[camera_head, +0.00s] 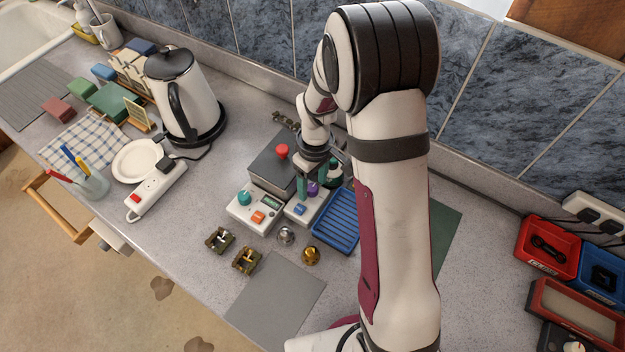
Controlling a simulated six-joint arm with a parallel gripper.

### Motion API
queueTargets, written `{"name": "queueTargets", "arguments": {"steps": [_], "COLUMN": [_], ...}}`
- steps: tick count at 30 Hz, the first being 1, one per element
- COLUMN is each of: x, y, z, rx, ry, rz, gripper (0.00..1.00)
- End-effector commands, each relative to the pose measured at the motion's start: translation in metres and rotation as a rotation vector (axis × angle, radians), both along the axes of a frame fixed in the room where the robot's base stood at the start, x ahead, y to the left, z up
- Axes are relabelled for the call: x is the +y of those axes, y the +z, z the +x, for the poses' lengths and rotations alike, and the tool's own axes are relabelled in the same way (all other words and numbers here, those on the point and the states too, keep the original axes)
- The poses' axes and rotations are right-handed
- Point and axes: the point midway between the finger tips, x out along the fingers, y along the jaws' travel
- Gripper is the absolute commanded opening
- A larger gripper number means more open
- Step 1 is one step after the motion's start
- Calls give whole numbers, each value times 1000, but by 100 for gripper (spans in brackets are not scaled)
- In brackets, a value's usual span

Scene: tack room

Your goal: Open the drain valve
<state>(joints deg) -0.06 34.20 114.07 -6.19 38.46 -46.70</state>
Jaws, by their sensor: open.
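My gripper (314,185) is open and points down over the right part of a small control unit. A purple knob (313,188) shows between its green fingers; I cannot tell whether they touch it. The unit has a grey box (268,168) with a red knob (282,151) on top. In front are a white panel with a teal knob (244,198), an orange switch (258,216) and a small display, and a second panel with a blue switch (299,210). No label shows which part is the drain valve. The arm hides what lies behind it.
A blue ribbed tray (337,218) lies right of the unit. Small brass fittings (244,261) and round knobs (311,255) stand in front. A kettle (185,98) and power strip (156,190) are at left. A grey mat (275,300) is bare. Red and blue trays sit far right.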

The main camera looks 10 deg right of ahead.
Motion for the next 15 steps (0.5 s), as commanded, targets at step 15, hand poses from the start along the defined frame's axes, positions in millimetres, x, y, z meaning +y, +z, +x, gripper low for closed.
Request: {"name": "queueTargets", "arguments": {"steps": [15], "x": [0], "y": [-5], "z": [0], "rx": [-1], "ry": [0], "rz": [-1], "gripper": [33]}}
